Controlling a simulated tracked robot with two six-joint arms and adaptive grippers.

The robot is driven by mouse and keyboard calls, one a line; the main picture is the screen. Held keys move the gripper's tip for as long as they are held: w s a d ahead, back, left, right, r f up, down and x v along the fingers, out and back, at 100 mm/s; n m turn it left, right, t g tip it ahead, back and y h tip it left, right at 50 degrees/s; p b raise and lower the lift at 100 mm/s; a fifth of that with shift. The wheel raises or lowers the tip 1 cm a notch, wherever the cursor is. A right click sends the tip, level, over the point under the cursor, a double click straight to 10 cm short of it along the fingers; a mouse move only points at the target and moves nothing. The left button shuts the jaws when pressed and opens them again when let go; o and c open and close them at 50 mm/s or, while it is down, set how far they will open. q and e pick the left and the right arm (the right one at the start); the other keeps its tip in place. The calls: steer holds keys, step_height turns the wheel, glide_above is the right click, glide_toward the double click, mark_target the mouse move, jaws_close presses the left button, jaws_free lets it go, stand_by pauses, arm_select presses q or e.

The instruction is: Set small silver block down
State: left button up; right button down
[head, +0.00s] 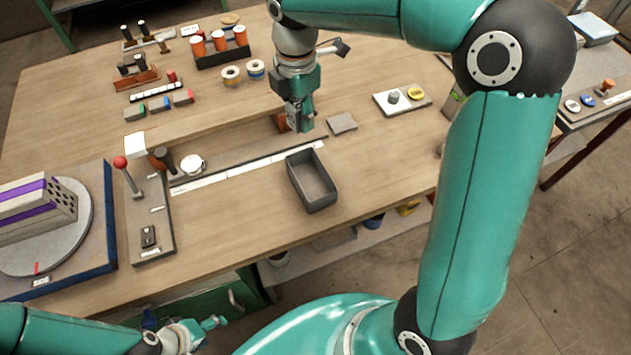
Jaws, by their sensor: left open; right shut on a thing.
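My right gripper (298,121) hangs down over the middle of the table, behind the open dark grey tray (327,200). It is shut on a small greyish thing, which I take to be the small silver block; the fingers hide most of it, and I cannot tell whether it touches the surface below. A flat grey square plate (341,123) lies just right of the gripper. A small brown piece (281,122) shows just left of it. My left gripper (217,328) is open and low at the bottom, in front of the table edge.
A hollow brick (28,205) with purple stripes lies on a round turntable (75,240) at left. A red-knobbed lever (121,163) stands beside it.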

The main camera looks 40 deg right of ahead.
mark_target(308, 177)
steer(key=shift+s+d+r+n, duration=0.3)
steer(key=shift+s+r+n, duration=0.15)
steer(key=shift+n, duration=0.35)
steer(key=shift+f, duration=0.4)
step_height(308, 177, down, 19)
steer(key=shift+f, duration=0.1)
steer(key=c, duration=1.2)
jaws_free()
steer(key=shift+o, duration=0.9)
